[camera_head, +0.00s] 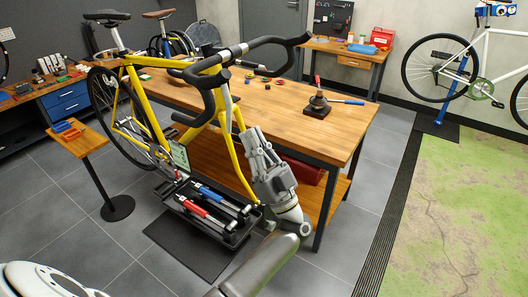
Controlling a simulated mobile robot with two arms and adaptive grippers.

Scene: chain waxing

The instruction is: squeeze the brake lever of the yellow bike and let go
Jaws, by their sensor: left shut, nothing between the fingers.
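The yellow bike (133,92) stands beside the wooden workbench, its front end toward me. Its dark drop handlebar (250,42) is at upper centre, with one curved end near me and the other over the bench. The brake levers are too small and dark to tell apart from the bar. My left gripper (252,137) is below the handlebar, next to the yellow fork, with its fingers pointing up. It is shut and empty, apart from the handlebar; I cannot tell whether it touches the fork. My right gripper is out of view.
A black tray (232,240) of red- and blue-handled tools stands low beside the bike. The workbench (300,125) carries a small dark stand (317,107) and small parts. A small wooden side stand (83,143) is at left. Grey floor is free at lower left.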

